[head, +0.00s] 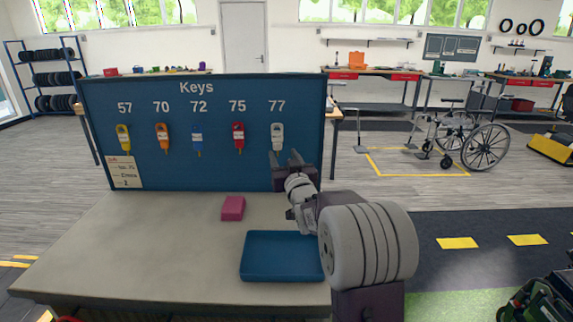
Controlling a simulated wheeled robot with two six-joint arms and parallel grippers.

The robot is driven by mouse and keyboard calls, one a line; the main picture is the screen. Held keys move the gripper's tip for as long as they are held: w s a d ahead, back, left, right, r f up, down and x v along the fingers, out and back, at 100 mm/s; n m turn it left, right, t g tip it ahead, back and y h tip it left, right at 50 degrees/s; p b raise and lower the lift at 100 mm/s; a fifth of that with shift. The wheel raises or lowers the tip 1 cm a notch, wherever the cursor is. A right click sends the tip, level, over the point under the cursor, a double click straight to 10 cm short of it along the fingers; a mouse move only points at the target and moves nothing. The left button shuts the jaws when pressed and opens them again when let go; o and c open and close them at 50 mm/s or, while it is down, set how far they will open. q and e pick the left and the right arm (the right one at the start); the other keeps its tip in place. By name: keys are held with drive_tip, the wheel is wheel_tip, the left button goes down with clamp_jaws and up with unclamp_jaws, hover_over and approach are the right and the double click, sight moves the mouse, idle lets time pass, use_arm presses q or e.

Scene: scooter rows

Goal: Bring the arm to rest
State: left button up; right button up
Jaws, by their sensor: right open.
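My right arm reaches in from the lower right over the counter (110,235). My right gripper (285,158) points at the key board (215,165), its fingers spread just below the white key tag (277,136) under number 77. I cannot tell whether the fingertips touch that tag. Nothing shows between the fingers. My left gripper is not in view.
Yellow (123,137), orange (162,136), blue (197,141) and red (238,136) tags hang under 57, 70, 72 and 75. A note card (125,172) is at the board's lower left. A pink block (233,208) and blue tray (262,258) lie on the counter.

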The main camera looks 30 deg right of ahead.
drive_tip(key=v, duration=0.3)
drive_tip(key=shift+s, duration=0.3)
